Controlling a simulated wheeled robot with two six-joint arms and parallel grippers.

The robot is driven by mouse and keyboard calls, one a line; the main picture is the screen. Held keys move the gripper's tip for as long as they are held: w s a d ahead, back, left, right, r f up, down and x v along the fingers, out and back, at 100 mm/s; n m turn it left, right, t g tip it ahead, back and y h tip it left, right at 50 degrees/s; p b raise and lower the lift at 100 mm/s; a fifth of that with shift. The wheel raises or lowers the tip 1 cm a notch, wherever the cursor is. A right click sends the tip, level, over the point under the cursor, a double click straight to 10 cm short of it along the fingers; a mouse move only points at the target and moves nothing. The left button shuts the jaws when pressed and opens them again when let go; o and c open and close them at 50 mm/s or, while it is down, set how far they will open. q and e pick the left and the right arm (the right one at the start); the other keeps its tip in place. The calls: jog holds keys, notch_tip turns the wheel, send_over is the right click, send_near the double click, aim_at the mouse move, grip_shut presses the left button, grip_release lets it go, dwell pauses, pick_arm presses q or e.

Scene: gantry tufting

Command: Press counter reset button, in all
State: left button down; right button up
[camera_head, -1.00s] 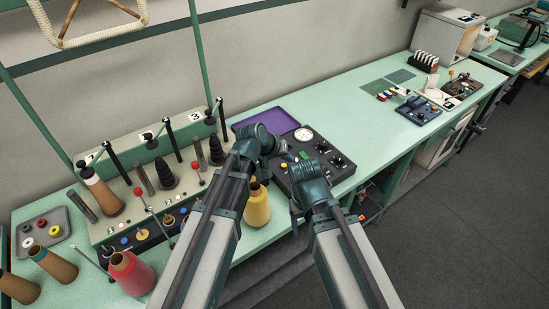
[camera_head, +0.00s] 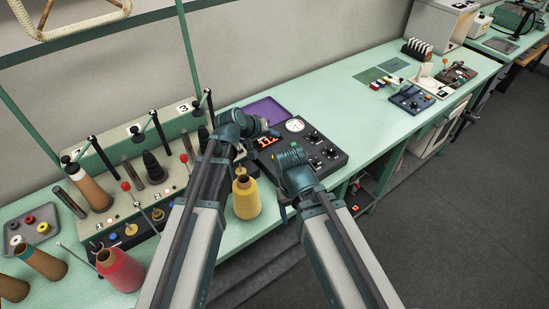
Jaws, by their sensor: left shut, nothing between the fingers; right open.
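The dark control panel (camera_head: 330,157) sits on the green bench, with a round white gauge (camera_head: 295,125), several black knobs and a lit red display (camera_head: 266,141). I cannot tell which control is the counter reset button; the panel's left front part is covered by my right wrist. My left gripper (camera_head: 272,132) is shut and empty, at the panel's back left edge, just above the display in the picture. My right gripper (camera_head: 283,213) is mostly hidden behind its own wrist, at the panel's front edge; it is open and its contact with anything cannot be seen.
A yellow cone (camera_head: 246,198) stands between my arms. A purple tray (camera_head: 266,110) lies behind the panel. A creel with posts and cones (camera_head: 95,193) and a red cone (camera_head: 122,270) are at left. The bench right of the panel (camera_head: 370,125) is clear up to a small blue device (camera_head: 411,99).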

pick_arm(q)
jog(key=b, duration=0.7)
send_over(273, 161)
notch_tip(273, 161, down, 8)
jog(key=shift+f, duration=0.1)
jog(key=shift+b, duration=0.3)
dwell(1.2)
jog(key=shift+f+b, duration=0.3)
jog(key=shift+f, duration=0.05)
jog(key=shift+f+b, duration=0.4)
jog(key=shift+b, duration=0.05)
dwell(0.6)
jog(key=shift+r, duration=0.1)
jog(key=shift+r+p, duration=0.75)
jog(key=shift+p, duration=0.1)
notch_tip(273, 161, up, 5)
jog(key=p, duration=0.5)
